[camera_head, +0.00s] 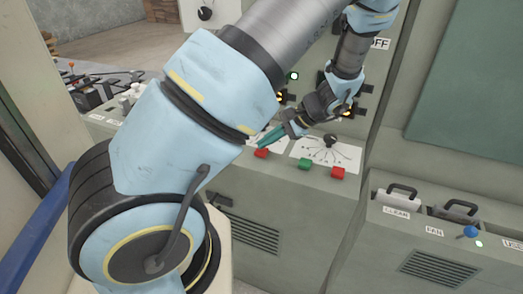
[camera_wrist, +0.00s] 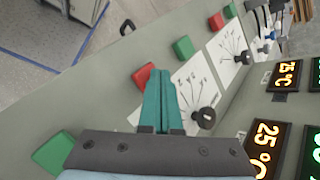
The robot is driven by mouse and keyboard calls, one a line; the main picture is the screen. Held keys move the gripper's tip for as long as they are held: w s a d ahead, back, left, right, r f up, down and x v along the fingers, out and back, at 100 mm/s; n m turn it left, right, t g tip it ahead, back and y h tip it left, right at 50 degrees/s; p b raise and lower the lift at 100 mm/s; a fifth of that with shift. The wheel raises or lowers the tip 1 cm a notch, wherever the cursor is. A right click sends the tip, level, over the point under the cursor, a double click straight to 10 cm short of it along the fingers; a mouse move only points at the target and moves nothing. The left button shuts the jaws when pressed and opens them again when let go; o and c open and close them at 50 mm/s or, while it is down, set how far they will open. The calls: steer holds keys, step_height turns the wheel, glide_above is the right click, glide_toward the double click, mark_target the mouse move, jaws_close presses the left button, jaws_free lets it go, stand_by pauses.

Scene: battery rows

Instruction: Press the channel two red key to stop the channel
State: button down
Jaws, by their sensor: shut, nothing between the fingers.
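A red key (camera_head: 261,153) sits on the sloped grey desk, just below my gripper (camera_head: 264,141). In the wrist view the teal fingers of my gripper (camera_wrist: 153,74) are together and empty. Their tips overlap the edge of this same red key (camera_wrist: 143,79). I cannot tell whether they touch it. A green key (camera_wrist: 183,48) is beside it on one side. A further red key (camera_wrist: 215,22) is farther along the row. I cannot read any channel numbers.
A dial knob (camera_head: 330,141) on a white plate stands behind the right pair of keys. Lit temperature displays (camera_wrist: 266,145) are on the upright panel. A cabinet with black handles (camera_head: 402,190) stands at the right. Switch levers (camera_head: 88,88) are at the far left.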

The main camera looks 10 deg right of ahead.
mark_target(266, 150)
steer(key=shift+f, duration=0.3)
steer(key=shift+r, duration=0.1)
stand_by(0.4)
steer(key=shift+r+p, duration=0.6)
steer(key=shift+r, duration=0.15)
step_height(266, 150, up, 5)
steer(key=p, duration=0.4)
stand_by(0.7)
